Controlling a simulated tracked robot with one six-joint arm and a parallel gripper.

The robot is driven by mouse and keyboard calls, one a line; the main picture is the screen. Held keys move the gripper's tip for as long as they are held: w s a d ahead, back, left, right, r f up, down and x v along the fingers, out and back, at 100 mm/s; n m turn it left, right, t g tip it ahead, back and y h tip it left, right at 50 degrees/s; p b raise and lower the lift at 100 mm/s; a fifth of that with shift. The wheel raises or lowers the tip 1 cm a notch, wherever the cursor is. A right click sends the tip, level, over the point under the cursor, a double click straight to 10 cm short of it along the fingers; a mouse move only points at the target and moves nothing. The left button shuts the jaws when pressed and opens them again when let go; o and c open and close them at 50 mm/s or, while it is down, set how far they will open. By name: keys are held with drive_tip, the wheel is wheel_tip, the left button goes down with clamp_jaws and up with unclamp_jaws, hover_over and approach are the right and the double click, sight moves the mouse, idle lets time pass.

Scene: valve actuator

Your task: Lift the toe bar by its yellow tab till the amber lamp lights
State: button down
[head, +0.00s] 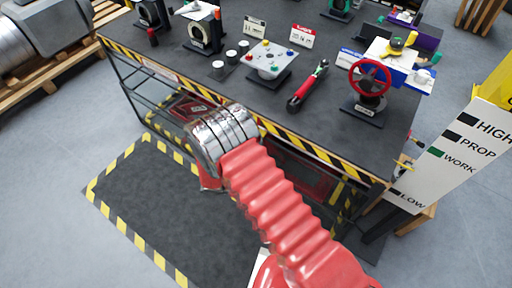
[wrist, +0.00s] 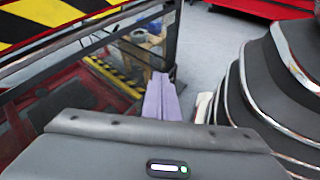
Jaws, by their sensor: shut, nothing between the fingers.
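My gripper (wrist: 165,97) shows in the wrist view as two lavender fingers shut together, with nothing between them. They point beneath the striped edge of the bench. In the head view my arm reaches down to the bench's front edge and hides the fingers. I cannot make out the toe bar, its yellow tab or an amber lamp with certainty in either view. A small yellowish piece (head: 403,162) sits by the bench's right end in the head view, too small to identify.
The dark bench (head: 330,115) carries a red handwheel (head: 370,78), a red-and-black tool (head: 308,86) and a panel with coloured knobs (head: 270,59). A board marked HIGH, PROP, WORK and LOW (head: 455,155) stands at the right. A striped floor mat (head: 170,210) lies in front.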

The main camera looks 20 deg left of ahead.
drive_tip(key=w+a+f+n+t+y, duration=0.3)
drive_tip(key=a+f+n+t, duration=0.6)
drive_tip(key=f, duration=0.3)
drive_tip(key=w+a+r+n+t+y, duration=0.2)
drive_tip(key=a+r+t, duration=0.3)
drive_tip(key=a, duration=0.3)
drive_tip(key=shift+w+r+n+t+y, duration=0.3)
drive_tip(key=shift+n+t+y, duration=0.2)
drive_tip(key=shift+y, duration=0.2)
drive_tip(key=shift+w, duration=0.1)
drive_tip(key=w+d+r, duration=0.3)
drive_tip(key=w+r, duration=0.3)
drive_tip(key=w, duration=0.3)
drive_tip(key=shift+r, duration=0.15)
drive_tip(key=shift+w+a, duration=0.1)
